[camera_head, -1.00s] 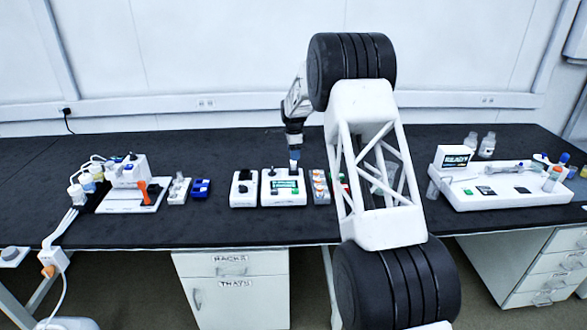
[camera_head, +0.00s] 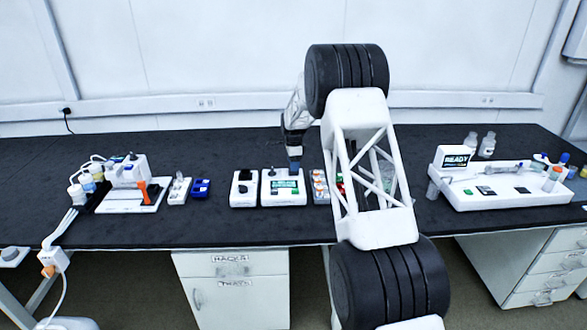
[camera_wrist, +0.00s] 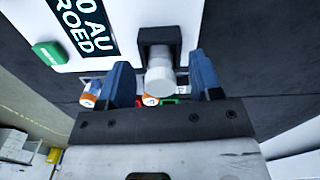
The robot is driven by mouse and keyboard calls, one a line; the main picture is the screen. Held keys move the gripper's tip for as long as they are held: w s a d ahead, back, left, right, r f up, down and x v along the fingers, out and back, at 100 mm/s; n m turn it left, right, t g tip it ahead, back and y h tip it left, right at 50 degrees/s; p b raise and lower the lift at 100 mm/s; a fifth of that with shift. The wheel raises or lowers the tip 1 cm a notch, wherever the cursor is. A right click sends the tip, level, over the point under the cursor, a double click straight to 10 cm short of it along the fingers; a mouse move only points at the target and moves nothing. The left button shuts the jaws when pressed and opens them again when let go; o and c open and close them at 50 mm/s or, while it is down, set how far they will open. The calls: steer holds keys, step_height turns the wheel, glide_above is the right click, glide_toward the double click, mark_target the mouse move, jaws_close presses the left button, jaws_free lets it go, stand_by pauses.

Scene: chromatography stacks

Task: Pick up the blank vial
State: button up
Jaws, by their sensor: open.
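A vial with a pale, whitish round top (camera_wrist: 160,80) stands in the black square holder (camera_wrist: 150,36) of a white instrument in the wrist view. I take it for the blank vial, though no label on it shows. My gripper (camera_wrist: 160,60) is open, with one blue-grey finger on each side of the vial and a visible gap to it. In the head view my gripper (camera_head: 293,166) is low over the right part of the white instrument (camera_head: 270,201), which has a lit display (camera_head: 285,186).
A rack with orange-topped vials (camera_head: 320,186) stands close right of the instrument; orange-marked vials (camera_wrist: 89,100) also show in the wrist view. A small white unit (camera_head: 244,188) stands to the left. A white tray station with a READY sign (camera_head: 457,158) is farther right.

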stand_by(0.4)
steer(key=c, duration=1)
steer(key=shift+r, duration=0.15)
steer(key=shift+r, duration=1.55)
steer(key=shift+s+r, duration=0.1)
steer(key=shift+s, duration=0.15)
steer(key=s+d+r, duration=0.1)
steer(key=s, duration=1.4)
steer(key=shift+s+d+r, duration=0.2)
steer(key=shift+d+r, duration=0.05)
steer(key=shift+d, duration=0.1)
